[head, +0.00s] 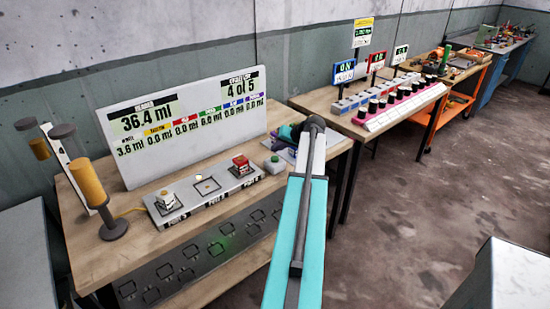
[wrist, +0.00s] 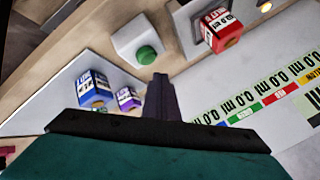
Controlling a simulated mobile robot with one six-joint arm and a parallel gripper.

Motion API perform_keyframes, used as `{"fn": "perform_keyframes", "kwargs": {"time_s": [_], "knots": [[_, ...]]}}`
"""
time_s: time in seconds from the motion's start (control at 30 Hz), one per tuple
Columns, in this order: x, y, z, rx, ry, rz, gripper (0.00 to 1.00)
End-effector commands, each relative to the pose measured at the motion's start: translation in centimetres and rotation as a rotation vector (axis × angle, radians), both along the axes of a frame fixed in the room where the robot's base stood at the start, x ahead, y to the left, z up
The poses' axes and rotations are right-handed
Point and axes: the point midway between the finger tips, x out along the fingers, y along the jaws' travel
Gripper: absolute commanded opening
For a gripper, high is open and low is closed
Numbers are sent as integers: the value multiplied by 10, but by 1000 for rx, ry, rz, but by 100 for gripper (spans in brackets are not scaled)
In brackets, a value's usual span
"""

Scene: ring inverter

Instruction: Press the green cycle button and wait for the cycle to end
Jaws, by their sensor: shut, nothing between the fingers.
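The green cycle button (head: 275,159) sits on a small white box at the right end of the white station strip. In the wrist view the green button (wrist: 147,55) shows on its white box, just beyond my fingertips. My gripper (wrist: 160,80) is shut and empty, its tips close to the button's box. I see a gap in the picture between tips and button, but cannot tell the height. In the head view my arm partly hides the gripper (head: 290,132). The display board (head: 180,125) reads 36.4 ml and 4 of 5.
The strip holds a red block-shaped container (head: 241,164) and a pale one (head: 166,199); its middle place (head: 207,186) is empty. Blue (wrist: 93,88) and purple (wrist: 128,98) containers stand beside the button box. A yellow cylinder stand (head: 90,182) is at left.

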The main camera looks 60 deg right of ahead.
Motion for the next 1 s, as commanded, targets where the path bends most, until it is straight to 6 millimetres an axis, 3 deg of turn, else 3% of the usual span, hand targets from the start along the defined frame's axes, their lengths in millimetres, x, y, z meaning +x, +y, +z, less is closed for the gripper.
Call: {"fn": "perform_keyframes", "kwargs": {"time_s": [0.53, 1.0], "knots": [[0, 0, 36, 0, 0, 0, 0], [0, 0, 38, 0, 0, 0, 0]]}}
